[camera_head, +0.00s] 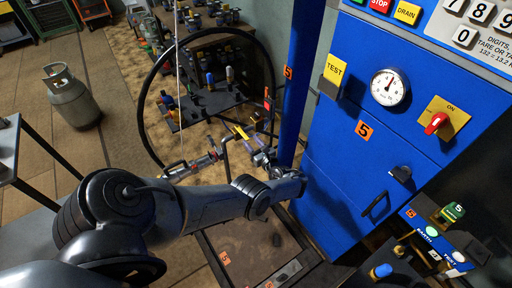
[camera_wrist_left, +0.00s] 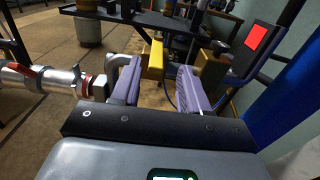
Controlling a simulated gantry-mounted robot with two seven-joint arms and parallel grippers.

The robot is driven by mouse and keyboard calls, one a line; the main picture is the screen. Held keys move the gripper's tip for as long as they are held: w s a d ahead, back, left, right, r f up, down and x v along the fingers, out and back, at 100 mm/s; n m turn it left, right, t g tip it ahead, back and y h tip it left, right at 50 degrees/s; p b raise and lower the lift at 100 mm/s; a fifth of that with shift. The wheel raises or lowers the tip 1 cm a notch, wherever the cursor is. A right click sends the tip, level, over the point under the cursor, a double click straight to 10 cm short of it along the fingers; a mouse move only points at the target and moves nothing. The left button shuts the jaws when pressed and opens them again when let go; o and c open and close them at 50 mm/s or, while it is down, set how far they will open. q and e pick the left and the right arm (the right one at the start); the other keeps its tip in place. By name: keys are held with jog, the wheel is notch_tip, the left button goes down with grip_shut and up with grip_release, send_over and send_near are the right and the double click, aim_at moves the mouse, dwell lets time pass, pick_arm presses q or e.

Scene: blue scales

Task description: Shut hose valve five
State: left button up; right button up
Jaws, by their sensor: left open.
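The hose fitting (camera_head: 192,163), silver with red bands, lies at the end of the black hose loop, left of the blue cabinet. It also shows at the left of the left wrist view (camera_wrist_left: 45,82). A yellow handle (camera_head: 241,132) stands beside it, and in the left wrist view it (camera_wrist_left: 154,60) appears between and beyond the fingertips. My left gripper (camera_head: 258,143) is open, with its two purple-grey fingers apart (camera_wrist_left: 157,84) in the left wrist view. I cannot tell whether a finger touches the handle. My right gripper is not in view.
The blue cabinet (camera_head: 335,185) has a gauge (camera_head: 389,87), a red knob (camera_head: 436,123) and orange 5 labels. A blue post (camera_head: 296,75) stands close to the gripper. A dark platform (camera_head: 262,240) lies below my arm. A grey gas cylinder (camera_head: 71,97) stands on the floor.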

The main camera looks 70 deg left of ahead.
pick_arm(q)
jog(key=shift+s+d, duration=0.1)
jog(key=shift+d, duration=0.15)
jog(key=v, duration=0.2)
jog(key=shift+d, duration=0.3)
jog(key=shift+r, duration=0.1)
